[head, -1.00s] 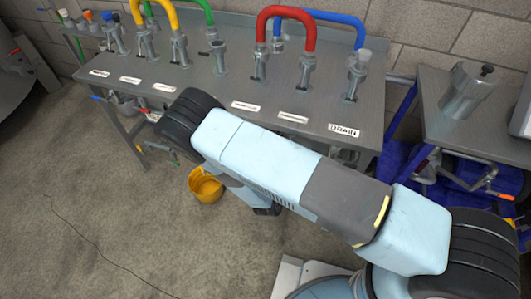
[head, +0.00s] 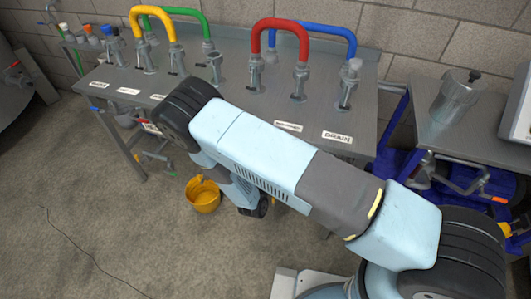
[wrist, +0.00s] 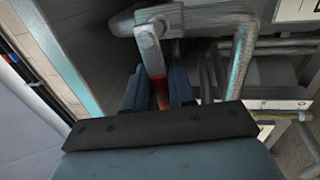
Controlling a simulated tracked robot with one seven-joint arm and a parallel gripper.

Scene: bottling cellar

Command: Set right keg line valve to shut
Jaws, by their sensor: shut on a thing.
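In the wrist view a flat metal valve lever (wrist: 153,58) with a red grip runs from a bolted pivot on a grey pipe down between my fingers. My gripper (wrist: 161,94) is shut around the red grip, with one dark finger on each side. In the head view my own arm hides the gripper and this lever, in front of the bench (head: 232,97). I cannot read a label for this valve, nor tell its set position.
A yellow bucket (head: 203,196) stands on the floor below my arm. The bench top carries capped pipe stubs and a red hose (head: 281,22). A side table (head: 440,133) with a metal jug (head: 458,97) stands at the right. The floor at the left is mostly clear.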

